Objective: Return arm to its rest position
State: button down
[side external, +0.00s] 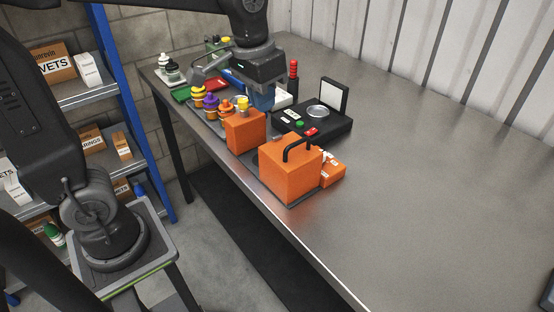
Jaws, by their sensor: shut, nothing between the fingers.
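My gripper (262,104) hangs from the arm at the top middle, pointing down over the far part of the metal table (430,190). It is shut and empty. It is above and behind the smaller orange block (245,131), between the row of colored-top bottles and the black unit with a round dish. Its fingertips are small and dark here, and their exact height above the table cannot be told.
A larger orange box (290,172) with a black handle stands near the table's front edge. Bottles with colored tops (211,101) stand left of the gripper. A black unit (333,124) with an upright panel is to the right. Shelves (85,96) stand left.

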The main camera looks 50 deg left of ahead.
jog(key=s+a+f+t, duration=0.1)
jog(key=s+f+t, duration=0.1)
jog(key=s, duration=1)
jog(key=shift+s+a+f+t, duration=0.15)
jog(key=shift+f+t, duration=0.1)
jog(key=shift+t, duration=0.65)
